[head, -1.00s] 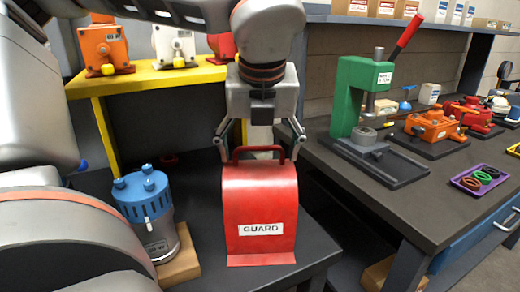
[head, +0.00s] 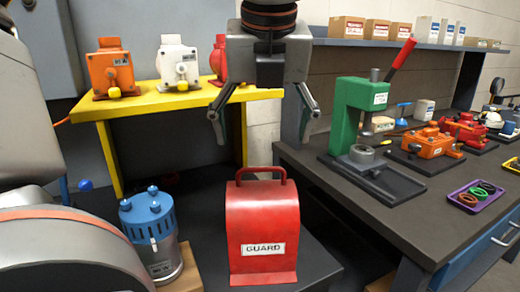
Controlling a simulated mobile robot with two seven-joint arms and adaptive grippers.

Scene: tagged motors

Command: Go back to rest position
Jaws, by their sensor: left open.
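My left gripper (head: 263,128) hangs in the upper middle of the head view, fingers pointing down and spread wide, with nothing between them. Below it, apart from the fingertips, a red guard (head: 263,217) with a "GUARD" label and a top handle stands upright on a dark table (head: 317,264). My right gripper is not in view.
A blue-topped grey motor (head: 152,238) stands left of the guard. Orange (head: 111,68), white (head: 178,60) and red motors sit on a yellow shelf (head: 165,101) behind. A green press (head: 357,115) stands on the right bench (head: 318,158), with several motors and a purple tray (head: 474,197).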

